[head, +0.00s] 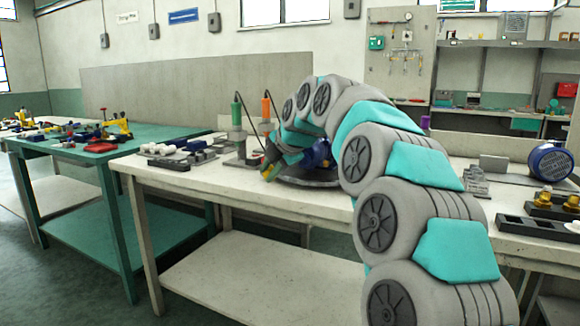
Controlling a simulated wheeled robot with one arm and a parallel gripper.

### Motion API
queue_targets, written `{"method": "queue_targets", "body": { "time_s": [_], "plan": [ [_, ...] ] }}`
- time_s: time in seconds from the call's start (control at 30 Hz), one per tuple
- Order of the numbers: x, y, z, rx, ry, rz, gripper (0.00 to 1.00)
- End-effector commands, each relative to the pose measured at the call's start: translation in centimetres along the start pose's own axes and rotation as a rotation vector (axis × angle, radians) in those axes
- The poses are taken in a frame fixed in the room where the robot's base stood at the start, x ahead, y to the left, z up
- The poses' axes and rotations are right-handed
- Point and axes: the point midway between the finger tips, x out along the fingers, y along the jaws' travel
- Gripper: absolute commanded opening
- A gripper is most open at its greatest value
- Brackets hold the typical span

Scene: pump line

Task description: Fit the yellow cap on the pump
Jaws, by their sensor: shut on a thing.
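My gripper (271,165) is at the far end of my arm, low over the white bench. It is small in the head view and partly hidden by my own wrist. It is shut, with a bit of yellow at its jaws that looks like the yellow cap (269,173). The cap's shape is too small to make out. A blue pump (318,153) stands just right of the gripper on a dark round plate (310,181). My arm covers much of it. I cannot tell whether the cap touches the pump.
Two upright tools, green (237,113) and orange (266,106), stand behind the gripper. A grey tray (182,157) of parts lies left. Another blue motor (550,161) and a black tray (520,224) with yellow parts are right. The bench (240,200) is clear in front.

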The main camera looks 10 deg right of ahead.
Motion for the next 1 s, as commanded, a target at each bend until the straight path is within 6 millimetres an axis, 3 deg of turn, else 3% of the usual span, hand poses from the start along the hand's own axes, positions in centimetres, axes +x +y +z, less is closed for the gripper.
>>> {"method": "queue_targets", "body": {
  "time_s": [0.1,0.3,1.0],
  "plan": [
    [-1.9,-1.3,1.9,-0.095,-0.003,0.035,0.0],
    [-2.9,-2.3,3.6,-0.155,-0.013,0.058,0.0],
    [-1.0,-1.4,8.6,-0.156,-0.013,0.056,0.0]
  ]
}}
